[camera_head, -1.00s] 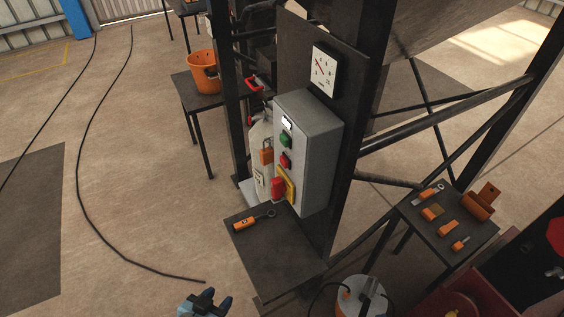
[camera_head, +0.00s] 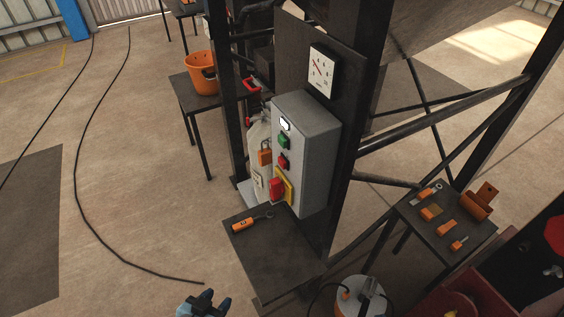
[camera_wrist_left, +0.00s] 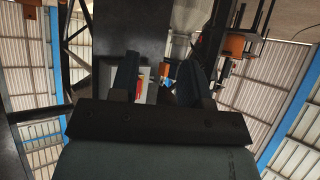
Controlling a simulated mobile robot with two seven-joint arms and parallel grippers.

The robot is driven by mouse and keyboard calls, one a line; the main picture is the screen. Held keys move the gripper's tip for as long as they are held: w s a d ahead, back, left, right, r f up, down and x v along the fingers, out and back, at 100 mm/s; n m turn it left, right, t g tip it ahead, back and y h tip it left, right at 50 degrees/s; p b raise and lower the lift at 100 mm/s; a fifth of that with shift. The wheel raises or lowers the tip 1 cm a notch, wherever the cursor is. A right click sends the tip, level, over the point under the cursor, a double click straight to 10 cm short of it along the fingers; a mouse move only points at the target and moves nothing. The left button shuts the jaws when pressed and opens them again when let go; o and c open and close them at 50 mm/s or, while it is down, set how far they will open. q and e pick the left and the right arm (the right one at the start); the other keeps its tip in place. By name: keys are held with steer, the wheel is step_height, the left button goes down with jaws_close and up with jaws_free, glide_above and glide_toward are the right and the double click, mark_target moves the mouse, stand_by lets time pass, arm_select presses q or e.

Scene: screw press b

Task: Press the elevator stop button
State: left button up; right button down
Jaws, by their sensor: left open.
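A grey control box (camera_head: 307,145) is fixed on the dark post in the head view. Its face carries a white lamp (camera_head: 285,124), a green button (camera_head: 284,142), a small red button (camera_head: 283,161) and a large red knob (camera_head: 276,188) on a yellow plate (camera_head: 287,190). My left gripper (camera_head: 217,298) is at the bottom edge, open and empty, lower left of the box and apart from it. In the left wrist view, red and yellow parts (camera_wrist_left: 139,83) show between the open fingers (camera_wrist_left: 160,65), partly hidden. My right gripper is not in view.
A dark shelf (camera_head: 275,258) with an orange-handled tool (camera_head: 244,224) juts out below the box. An orange padlock (camera_head: 265,153) hangs beside the box. An orange bucket (camera_head: 200,72) stands on a table behind. A side table (camera_head: 443,236) holds orange parts. Open floor lies left.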

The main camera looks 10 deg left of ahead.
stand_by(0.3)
arm_select(q)
jaws_close()
stand_by(1.6)
